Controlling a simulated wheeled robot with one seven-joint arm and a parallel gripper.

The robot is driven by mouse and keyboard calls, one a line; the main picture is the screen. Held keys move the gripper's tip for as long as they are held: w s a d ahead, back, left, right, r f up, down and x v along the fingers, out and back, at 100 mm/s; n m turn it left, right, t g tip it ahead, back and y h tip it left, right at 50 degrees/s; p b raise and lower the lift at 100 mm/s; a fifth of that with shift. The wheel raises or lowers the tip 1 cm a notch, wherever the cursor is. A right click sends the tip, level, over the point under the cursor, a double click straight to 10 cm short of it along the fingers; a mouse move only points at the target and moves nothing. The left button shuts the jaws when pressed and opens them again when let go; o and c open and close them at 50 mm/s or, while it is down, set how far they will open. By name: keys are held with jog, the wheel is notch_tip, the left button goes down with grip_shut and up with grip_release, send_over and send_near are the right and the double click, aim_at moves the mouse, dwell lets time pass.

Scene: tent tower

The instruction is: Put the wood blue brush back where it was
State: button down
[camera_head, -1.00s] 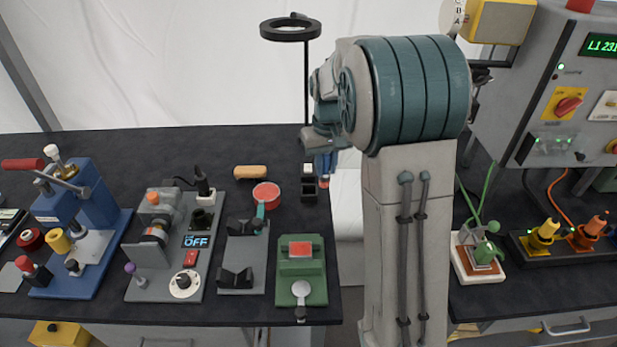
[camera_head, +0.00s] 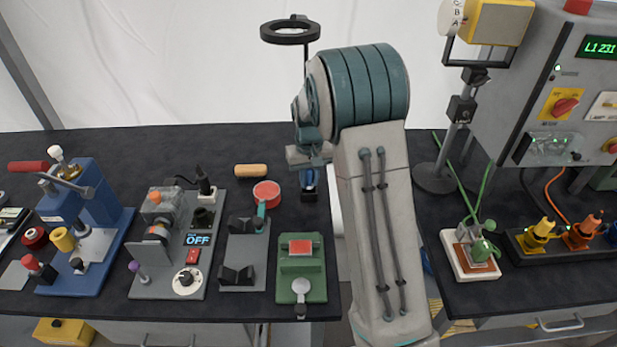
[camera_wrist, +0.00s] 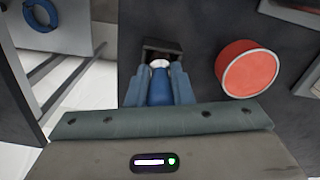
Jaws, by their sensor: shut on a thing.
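The blue brush (camera_wrist: 160,92) is between the two blue fingers of my gripper (camera_wrist: 160,80) in the wrist view. Its rounded blue handle points toward the camera, and a pale band shows at its far end. That end is at or just over a small black holder (camera_wrist: 160,46); I cannot tell how far it is inside. In the head view my gripper (camera_head: 308,180) is low over the right back part of the left table, where it covers most of the holder. The brush cannot be made out clearly there.
A red round tin (camera_head: 266,194) is left of my gripper; it also shows in the wrist view (camera_wrist: 248,70). A wooden-looking handle (camera_head: 250,171) lies behind it. A green fixture (camera_head: 302,262) stands in front. The table's right edge and a gap are close to the right.

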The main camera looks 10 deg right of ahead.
jog(key=c, duration=1.3)
grip_release()
jog(key=shift+f, duration=0.1)
notch_tip(320, 180, up, 7)
jog(key=shift+r+b, duration=0.2)
jog(key=shift+b, duration=0.2)
jog(key=shift+s+r, duration=0.15)
jog(key=shift+r, duration=0.2)
jog(key=s+r+t, duration=0.1)
jog(key=s+r, duration=0.5)
jog(key=s, duration=1.2)
jog(key=s+t, duration=0.1)
jog(key=s, duration=0.4)
jog(key=s+f+t, duration=0.1)
jog(key=s, duration=0.4)
jog(key=shift+s+a+m, duration=0.15)
jog(key=shift+s+m, duration=0.15)
jog(key=shift+m, duration=0.1)
